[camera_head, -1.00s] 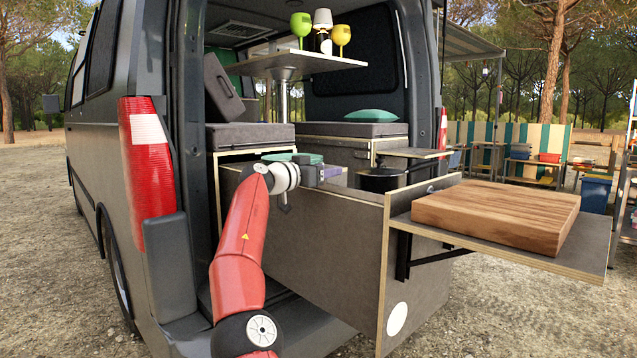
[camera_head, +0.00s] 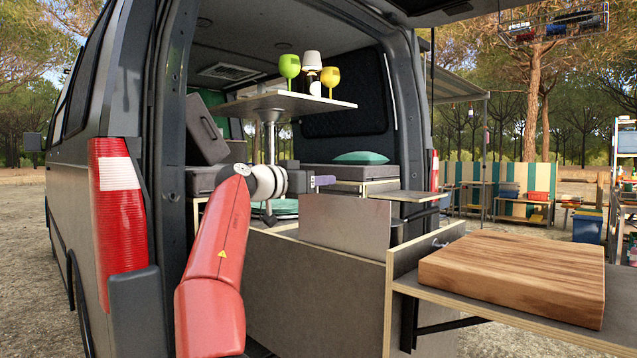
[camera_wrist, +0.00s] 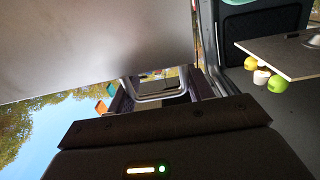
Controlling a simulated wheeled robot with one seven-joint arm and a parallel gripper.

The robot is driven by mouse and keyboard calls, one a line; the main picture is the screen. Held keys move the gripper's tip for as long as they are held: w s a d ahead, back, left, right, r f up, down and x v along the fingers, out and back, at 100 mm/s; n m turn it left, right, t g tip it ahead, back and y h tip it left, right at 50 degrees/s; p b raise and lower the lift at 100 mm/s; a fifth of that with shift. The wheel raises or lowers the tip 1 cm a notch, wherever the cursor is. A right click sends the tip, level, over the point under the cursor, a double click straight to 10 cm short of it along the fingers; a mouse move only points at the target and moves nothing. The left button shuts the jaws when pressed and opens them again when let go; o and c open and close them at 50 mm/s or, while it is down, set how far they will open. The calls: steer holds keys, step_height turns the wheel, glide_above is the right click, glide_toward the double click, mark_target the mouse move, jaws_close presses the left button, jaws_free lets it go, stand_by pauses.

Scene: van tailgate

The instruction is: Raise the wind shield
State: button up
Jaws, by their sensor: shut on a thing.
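The wind shield (camera_head: 345,222) is a flat grey panel standing upright above the edge of the drawer unit (camera_head: 315,290) at the van's rear. It fills the upper left of the wrist view (camera_wrist: 95,45). My gripper (camera_head: 318,182) is at the panel's top edge, near its left end, and is shut on it. In the wrist view the fingers (camera_wrist: 160,84) meet at the panel's edge, but the exact contact is hard to make out. The panel's lower edge meets the unit.
A wooden cutting board (camera_head: 515,275) lies on the fold-out side shelf (camera_head: 480,305) at the right. A round-cornered table (camera_head: 285,102) with goblets (camera_head: 289,68) and a small lamp stands behind, inside the van. A small shelf (camera_head: 405,196) is right of the panel.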

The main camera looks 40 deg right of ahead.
steer(key=shift+w+a+r, duration=0.15)
steer(key=shift+r, duration=0.2)
steer(key=o, duration=1.1)
steer(key=shift+o, duration=0.2)
steer(key=shift+f, duration=0.1)
steer(key=a+b, duration=0.2)
steer(key=a, duration=0.5)
steer(key=shift+s+a, duration=0.3)
steer(key=shift+a, duration=0.1)
